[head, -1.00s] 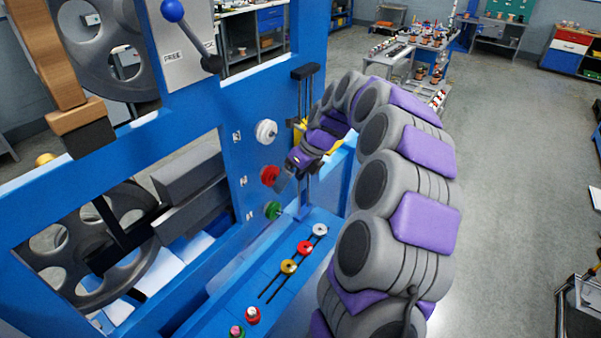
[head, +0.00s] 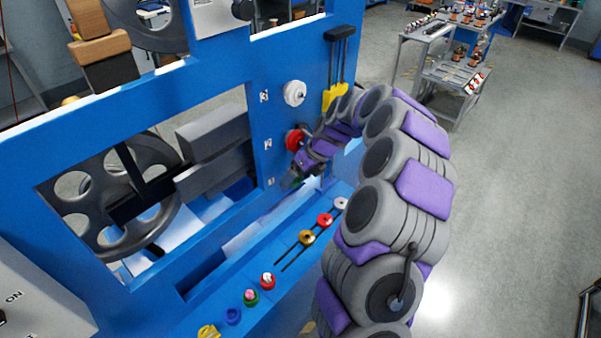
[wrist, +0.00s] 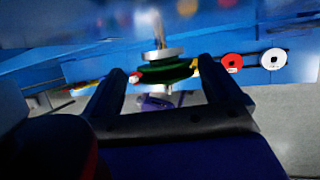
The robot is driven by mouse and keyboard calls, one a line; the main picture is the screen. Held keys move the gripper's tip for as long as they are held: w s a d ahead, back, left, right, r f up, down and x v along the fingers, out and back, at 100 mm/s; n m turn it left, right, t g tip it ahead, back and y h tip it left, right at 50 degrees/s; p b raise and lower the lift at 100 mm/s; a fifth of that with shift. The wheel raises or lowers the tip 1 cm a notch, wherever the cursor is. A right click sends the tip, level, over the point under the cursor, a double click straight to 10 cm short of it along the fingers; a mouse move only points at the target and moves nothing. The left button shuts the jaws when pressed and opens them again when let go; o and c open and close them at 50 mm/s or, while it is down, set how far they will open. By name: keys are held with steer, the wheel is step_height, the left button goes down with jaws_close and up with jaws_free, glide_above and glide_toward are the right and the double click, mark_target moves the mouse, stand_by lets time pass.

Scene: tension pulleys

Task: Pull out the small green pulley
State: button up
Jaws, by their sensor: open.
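A green pulley (wrist: 166,73) on a metal shaft lies between my fingertips in the wrist view, with its rim close to both fingers. I cannot tell if they touch it. My gripper (wrist: 163,68) is open around it. In the head view my gripper (head: 298,178) is low beside the blue panel, below the red wall pulley (head: 293,140), and largely hides the green wall pulley. Another green pulley (head: 251,298) with a pink top sits on the blue ledge.
A white pulley (head: 294,93) is on the panel above the red one. The blue ledge (head: 222,318) holds several coloured pulleys, some along a dark slot. Yellow-ended tools (head: 335,92) hang behind my arm. Open floor (head: 520,190) lies to the right.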

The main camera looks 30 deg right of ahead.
steer(key=shift+w+d+f, duration=0.15)
steer(key=shift+d+f, duration=0.15)
steer(key=shift+d, duration=0.65)
steer(key=shift+a, duration=0.5)
steer(key=shift+c, duration=0.8)
steer(key=shift+a+r, duration=0.15)
steer(key=shift+a, duration=0.35)
steer(key=c, duration=0.3)
steer(key=shift+d, duration=0.5)
steer(key=c, duration=0.7)
steer(key=shift+a, duration=0.1)
steer(key=shift+s+d+p, duration=0.25)
steer(key=shift+s+p, duration=0.25)
steer(key=shift+s, duration=0.1)
steer(key=shift+s+d+p, duration=0.2)
steer(key=shift+s+p, duration=0.25)
steer(key=shift+s, duration=0.2)
steer(key=shift+s+d+p, duration=0.25)
steer(key=shift+s+p, duration=0.25)
steer(key=shift+s, duration=0.1)
